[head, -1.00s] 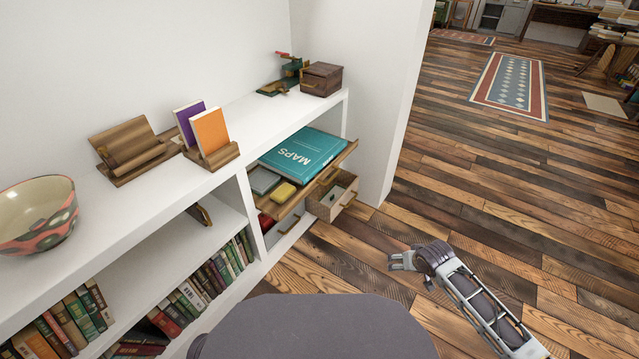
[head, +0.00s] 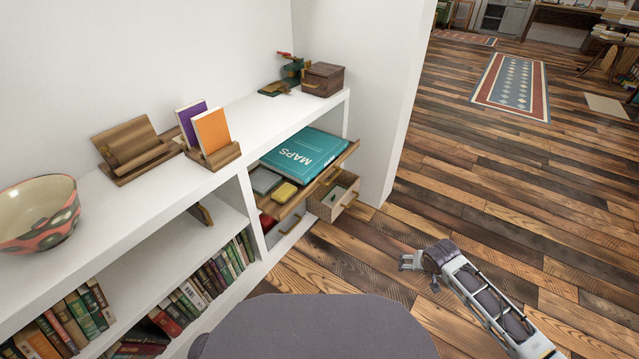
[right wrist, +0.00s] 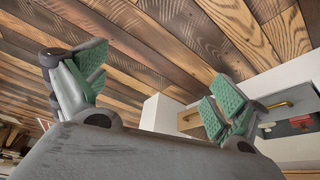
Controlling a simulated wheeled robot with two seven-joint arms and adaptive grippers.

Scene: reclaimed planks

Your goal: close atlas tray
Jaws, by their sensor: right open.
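The atlas tray (head: 318,188) is a wooden pull-out tray under the shelf top, and it stands pulled out. A teal MAPS atlas (head: 304,157), a grey flat item (head: 265,181) and a yellow item (head: 284,193) lie on it. My right gripper (head: 406,262) is over the floor, to the right of the tray and apart from it. In the right wrist view its green-padded fingers (right wrist: 155,90) are spread with nothing between them. My left gripper is in neither view.
A wooden box (head: 323,80), card stands and a bowl (head: 38,213) stand on the shelf top. Books fill the lower shelf.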

